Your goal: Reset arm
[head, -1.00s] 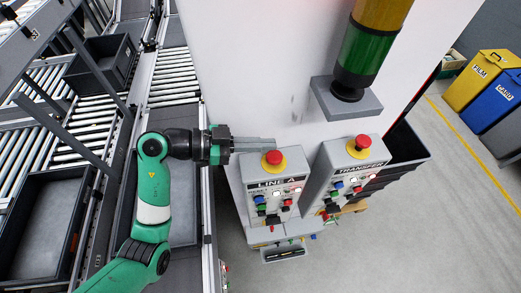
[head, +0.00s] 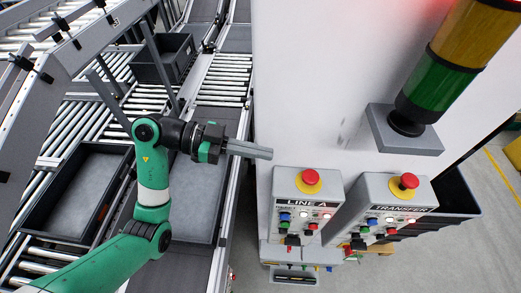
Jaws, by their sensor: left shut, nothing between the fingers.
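My left arm comes in from the left, and its left gripper (head: 262,152) is shut and empty. Its fingers point right, in front of the white cabinet (head: 310,90). The LINEA control box (head: 301,207) stands to the lower right of the fingertips, with a red mushroom button (head: 309,177) on a yellow base. In the picture the fingertips are apart from this button. The TRANSFER control box (head: 385,212) is further right, with its own red button (head: 408,181). My right gripper is not in view.
A signal tower (head: 440,85) with green and amber segments stands on a grey bracket (head: 405,140) at upper right.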

